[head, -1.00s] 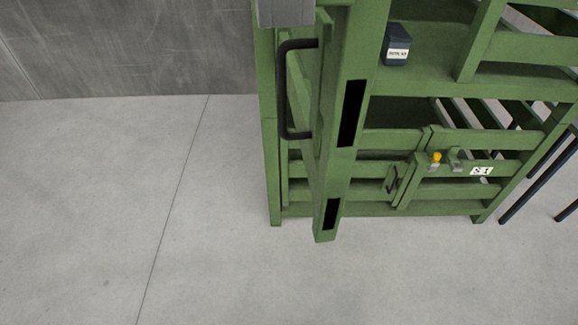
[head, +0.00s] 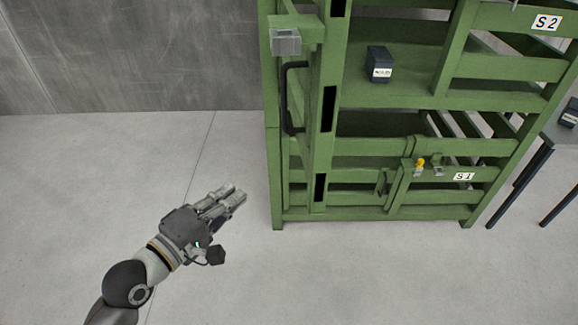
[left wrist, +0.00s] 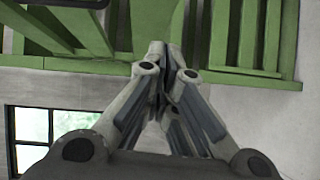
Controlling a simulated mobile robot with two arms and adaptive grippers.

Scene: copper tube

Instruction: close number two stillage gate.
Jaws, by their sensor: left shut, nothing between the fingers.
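The upper green stillage bears an S2 sign (head: 546,22). Its gate (head: 325,60) stands open at the left side, seen nearly edge-on, with dark slots in its edge. A black bar handle (head: 287,98) is on the gate's left face, and a grey metal block (head: 286,41) sits on an arm near its top. My left gripper (head: 236,193) is shut and empty, over the floor left of the stillage and apart from gate and handle. In the left wrist view its fingers (left wrist: 160,60) meet in front of green bars. My right gripper is not in view.
The lower stillage, with an S1 sign (head: 464,176), has its gate closed with a yellow-knobbed latch (head: 420,163). A dark box (head: 379,64) sits inside the upper stillage. A dark-legged table (head: 552,150) stands at the right. The floor (head: 90,200) at left is clear.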

